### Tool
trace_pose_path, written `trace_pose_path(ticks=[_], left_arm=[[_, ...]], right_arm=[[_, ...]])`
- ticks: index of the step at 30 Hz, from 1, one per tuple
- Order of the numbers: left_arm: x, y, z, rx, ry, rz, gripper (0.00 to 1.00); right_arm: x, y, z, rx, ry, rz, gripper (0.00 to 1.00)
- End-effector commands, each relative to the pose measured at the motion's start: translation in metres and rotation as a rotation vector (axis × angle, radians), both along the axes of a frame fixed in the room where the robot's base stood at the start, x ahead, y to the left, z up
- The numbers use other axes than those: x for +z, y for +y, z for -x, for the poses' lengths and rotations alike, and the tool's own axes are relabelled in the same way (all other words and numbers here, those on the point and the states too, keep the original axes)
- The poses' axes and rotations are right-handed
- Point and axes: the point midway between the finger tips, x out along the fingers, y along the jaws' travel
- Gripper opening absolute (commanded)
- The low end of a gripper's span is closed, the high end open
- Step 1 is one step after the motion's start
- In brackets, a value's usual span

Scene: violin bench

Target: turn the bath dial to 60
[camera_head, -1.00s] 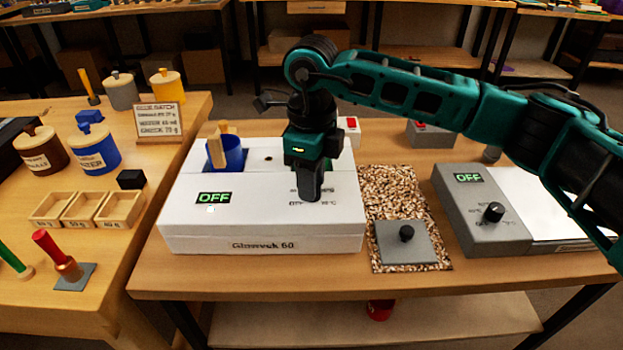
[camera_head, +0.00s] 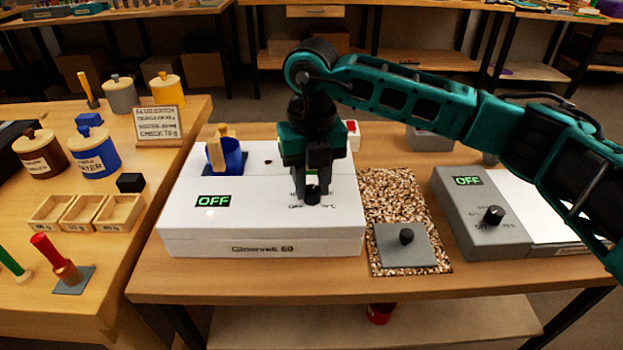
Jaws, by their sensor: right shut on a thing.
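The glue bath is a white box (camera_head: 190,222) labelled "Gluewerk 60", and its green display (camera_head: 213,201) reads OFF. Its black dial (camera_head: 312,193) shows at the right part of the top face, with small markings around it partly hidden by my gripper. My right gripper (camera_head: 312,186) points down over the dial, with its fingers at the dial's sides, shut on it. The dial's pointer is too small to read. My left gripper is out of view.
A blue pot (camera_head: 232,158) with a wooden piece sits at the bath's back left. To the right are a grey plate with a black knob (camera_head: 406,236) on a speckled mat (camera_head: 392,187) and a grey unit (camera_head: 478,205) reading OFF. A side table (camera_head: 110,262) with jars stands left.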

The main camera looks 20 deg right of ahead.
Motion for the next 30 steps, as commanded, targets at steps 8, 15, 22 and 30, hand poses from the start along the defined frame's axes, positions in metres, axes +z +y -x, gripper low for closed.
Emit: trace_pose_path(ticks=[8,15,22,30], left_arm=[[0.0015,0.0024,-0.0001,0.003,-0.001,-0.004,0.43],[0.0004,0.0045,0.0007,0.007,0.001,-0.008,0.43],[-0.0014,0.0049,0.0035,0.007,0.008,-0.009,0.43],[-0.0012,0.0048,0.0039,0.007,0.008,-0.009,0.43]], right_arm=[[0.0017,-0.0005,-0.0006,-0.242,-0.002,-0.002,0.0],[0.0018,-0.0007,-0.0006,-0.392,-0.003,-0.002,0.0],[0.0017,-0.0009,-0.0005,-0.471,-0.003,-0.002,0.0],[0.0015,-0.001,-0.0006,-0.498,-0.003,-0.002,0.0]])
